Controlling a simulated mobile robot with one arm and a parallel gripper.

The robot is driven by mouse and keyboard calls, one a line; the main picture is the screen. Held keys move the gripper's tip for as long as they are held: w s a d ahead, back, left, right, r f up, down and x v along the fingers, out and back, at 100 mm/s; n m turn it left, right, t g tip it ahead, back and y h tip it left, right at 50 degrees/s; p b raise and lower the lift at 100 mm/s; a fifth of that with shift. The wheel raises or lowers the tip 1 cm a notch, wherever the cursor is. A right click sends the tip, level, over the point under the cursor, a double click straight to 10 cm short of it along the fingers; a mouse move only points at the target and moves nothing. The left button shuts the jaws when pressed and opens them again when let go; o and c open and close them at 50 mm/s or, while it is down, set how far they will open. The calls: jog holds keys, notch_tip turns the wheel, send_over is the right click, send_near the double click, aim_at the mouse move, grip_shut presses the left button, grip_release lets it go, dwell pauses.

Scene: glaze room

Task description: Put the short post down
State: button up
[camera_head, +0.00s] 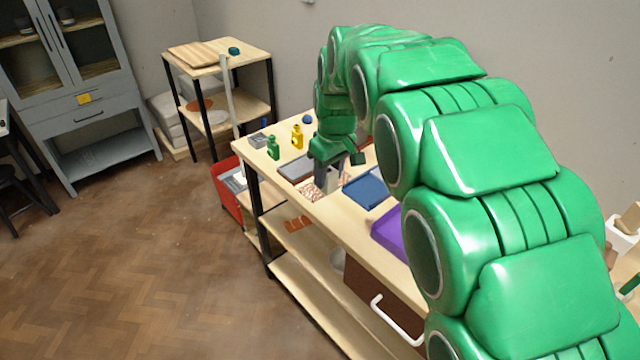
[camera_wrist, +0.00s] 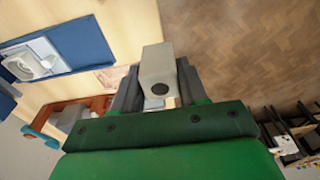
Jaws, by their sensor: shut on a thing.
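My gripper (camera_head: 336,174) is over the wooden bench (camera_head: 335,215) in the head view, pointing down. In the wrist view my gripper (camera_wrist: 156,88) is shut on a short grey post (camera_wrist: 158,63), which has a dark round hole in the face towards the camera. The post sits between the two grey fingers. A red-and-white patterned mat (camera_head: 309,191) lies on the bench beside and partly behind the gripper; part of it shows in the wrist view (camera_wrist: 116,77). I cannot tell whether the post touches anything below.
A green bottle (camera_head: 273,149), a yellow bottle (camera_head: 297,138) and a blue ball (camera_head: 308,119) stand at the bench's far end. A red bin (camera_head: 227,185) stands beside the bench.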

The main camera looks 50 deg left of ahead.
jog(key=shift+w+a+f, duration=1.05)
jog(key=shift+a+f, duration=0.4)
jog(key=shift+a, duration=0.25)
jog(key=shift+w+a+f, duration=1.1)
jog(key=shift+a+f, duration=0.4)
jog(key=shift+a, duration=0.2)
jog(key=shift+w+a+f, duration=1.05)
jog(key=shift+a+f, duration=0.4)
jog(key=shift+a, duration=0.25)
jog(key=shift+a+f, duration=0.15)
jog(key=shift+f, duration=0.05)
jog(key=shift+w+f, duration=0.1)
jog(key=shift+f, duration=1.4)
jog(key=shift+f, duration=0.1)
jog(key=o, duration=1.1)
